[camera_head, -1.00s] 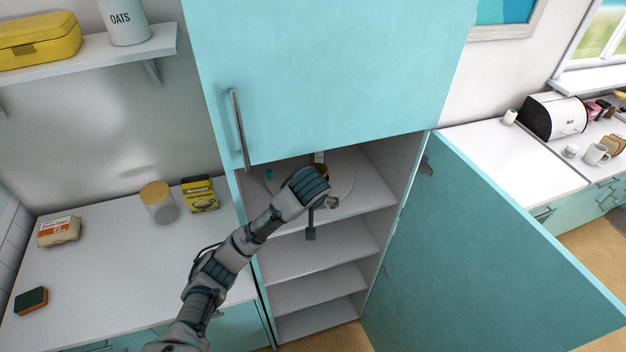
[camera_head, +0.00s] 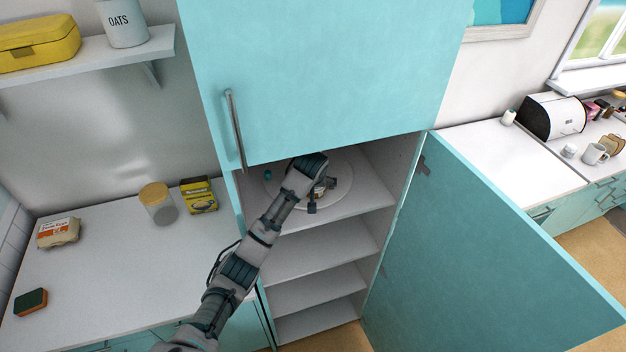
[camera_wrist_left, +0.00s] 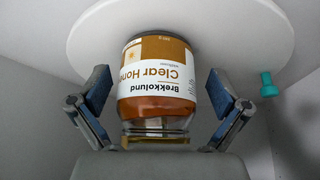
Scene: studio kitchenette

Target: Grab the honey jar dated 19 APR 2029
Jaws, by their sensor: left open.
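The honey jar (camera_wrist_left: 155,84) has a white and brown label reading "Brekkolund Clear Honey" and appears upside down in the left wrist view. No expiry date can be read on it. It stands on a white round disc (camera_wrist_left: 85,42) inside the cupboard, also seen in the head view (camera_head: 346,190). My left gripper (camera_wrist_left: 158,98) is open, with one finger on each side of the jar and gaps visible between fingers and glass. In the head view my left gripper (camera_head: 320,197) largely hides the jar. My right gripper is not in view.
A small teal object (camera_wrist_left: 267,85) is beside the disc's edge. The teal cupboard door (camera_head: 480,250) stands open at right; a closed upper door (camera_head: 330,80) hangs above. Lower shelves (camera_head: 315,255) are empty. The left counter holds an egg carton, glass jar and yellow box.

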